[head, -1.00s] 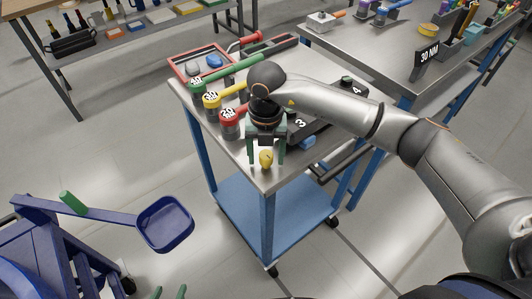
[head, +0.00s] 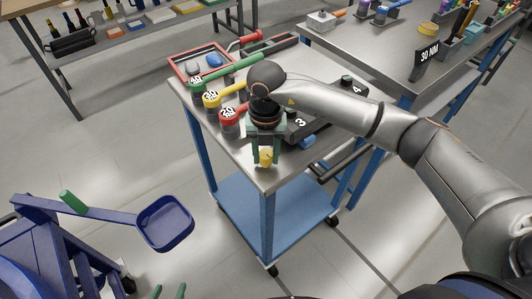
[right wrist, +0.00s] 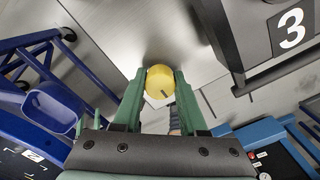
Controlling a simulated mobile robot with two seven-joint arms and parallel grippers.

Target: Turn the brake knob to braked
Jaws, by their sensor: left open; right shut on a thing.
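The brake knob is small and yellow (head: 266,158), at the near corner of the metal-topped trolley (head: 238,152). My right gripper (head: 267,150) reaches down over it with green fingers. In the right wrist view the round knob (right wrist: 160,80) sits between the two fingertips, which are shut on it. I cannot read a braked or free marking. My left gripper (head: 169,293) shows only as two green fingertips at the bottom edge of the head view, apart and empty.
Red, yellow and green-handled tools (head: 230,118) stand on the trolley beside my right gripper. A black piece marked 3 (head: 300,122) lies close on its right. A blue scoop-like tray (head: 165,223) stands at lower left. Open floor lies between it and the trolley.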

